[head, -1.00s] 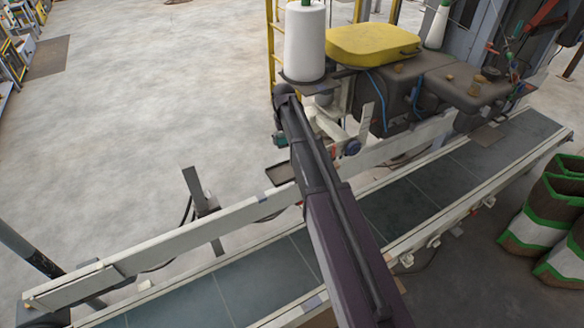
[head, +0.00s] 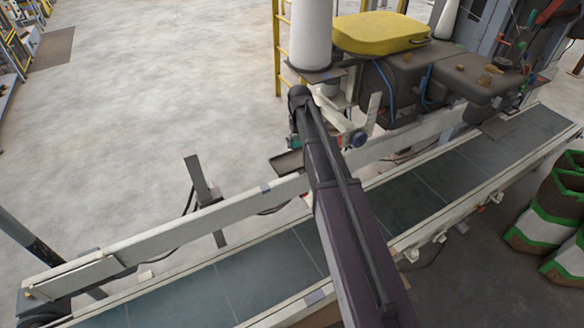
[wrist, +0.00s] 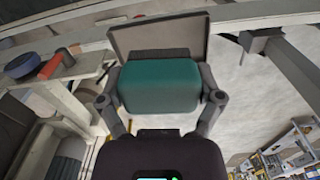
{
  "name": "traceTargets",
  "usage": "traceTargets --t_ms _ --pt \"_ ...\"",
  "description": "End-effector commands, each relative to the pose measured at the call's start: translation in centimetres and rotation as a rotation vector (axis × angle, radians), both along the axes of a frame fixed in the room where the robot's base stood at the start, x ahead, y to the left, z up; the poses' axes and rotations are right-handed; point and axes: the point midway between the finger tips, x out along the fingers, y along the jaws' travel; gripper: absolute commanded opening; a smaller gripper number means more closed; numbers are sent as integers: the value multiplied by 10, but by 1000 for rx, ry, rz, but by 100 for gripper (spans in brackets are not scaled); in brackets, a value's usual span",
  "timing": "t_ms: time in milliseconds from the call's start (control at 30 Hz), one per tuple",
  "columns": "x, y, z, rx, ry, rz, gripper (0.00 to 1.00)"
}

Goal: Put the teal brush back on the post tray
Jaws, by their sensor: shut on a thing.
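The teal brush (wrist: 158,85) shows in the wrist view as a teal block held between the two fingers of my gripper (wrist: 160,98), which is shut on it. In the head view a small bit of teal brush (head: 296,143) shows beside the end of my arm, just above the post tray (head: 287,163). The post tray also shows in the wrist view (wrist: 160,32) as a flat grey-brown plate beyond the brush. The brush overlaps the tray's near part there, so I cannot tell whether they touch. My arm hides most of the gripper in the head view.
A conveyor (head: 265,265) with pale side rails runs under my arm. A white thread cone (head: 311,36), a yellow cover (head: 380,33) and dark machine housings stand behind. A blue round knob (wrist: 22,64) lies left in the wrist view. Open floor (head: 150,90) is at left.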

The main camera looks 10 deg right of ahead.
Motion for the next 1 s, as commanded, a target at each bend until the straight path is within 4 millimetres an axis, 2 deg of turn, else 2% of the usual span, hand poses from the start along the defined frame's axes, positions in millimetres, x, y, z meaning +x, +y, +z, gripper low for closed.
traceTargets --t_ms 33,100,400,600,1000 --pt "-16 -5 -16 0 0 9 46" --pt "-31 -12 -27 0 0 25 46" --pt "-85 -35 -65 0 0 91 46" --pt "-99 -40 -73 0 0 112 46" --pt "-99 -40 -72 0 0 115 46"
